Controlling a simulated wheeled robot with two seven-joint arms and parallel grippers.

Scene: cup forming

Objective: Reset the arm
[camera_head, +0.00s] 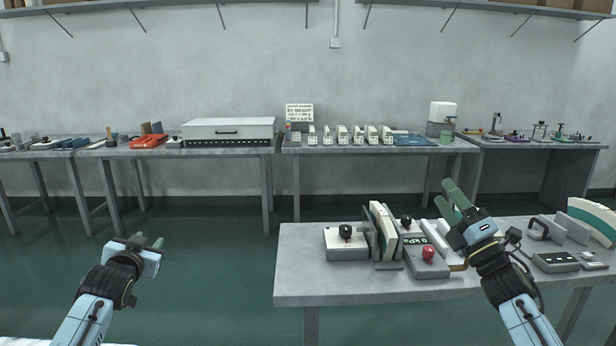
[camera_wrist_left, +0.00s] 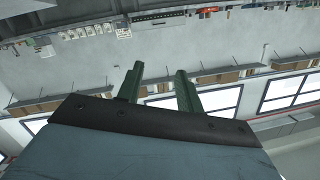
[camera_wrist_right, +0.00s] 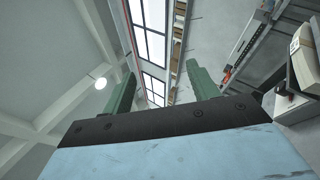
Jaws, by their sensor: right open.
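My left gripper (camera_head: 148,241) is raised at the lower left of the head view, over the floor and clear of the tables. In the left wrist view its green fingers (camera_wrist_left: 160,72) stand apart with nothing between them. My right gripper (camera_head: 453,200) is raised above the near table (camera_head: 330,287), at the right of the head view. In the right wrist view its green fingers (camera_wrist_right: 160,70) are wide apart and empty, with the ceiling and windows behind.
A grey box with a black knob (camera_head: 347,243), an upright cream-and-teal device (camera_head: 383,232) and a unit with a red button (camera_head: 428,254) stand on the near table. A keypad unit (camera_head: 555,262) is at right. Back tables hold a white case (camera_head: 229,129) and several small devices.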

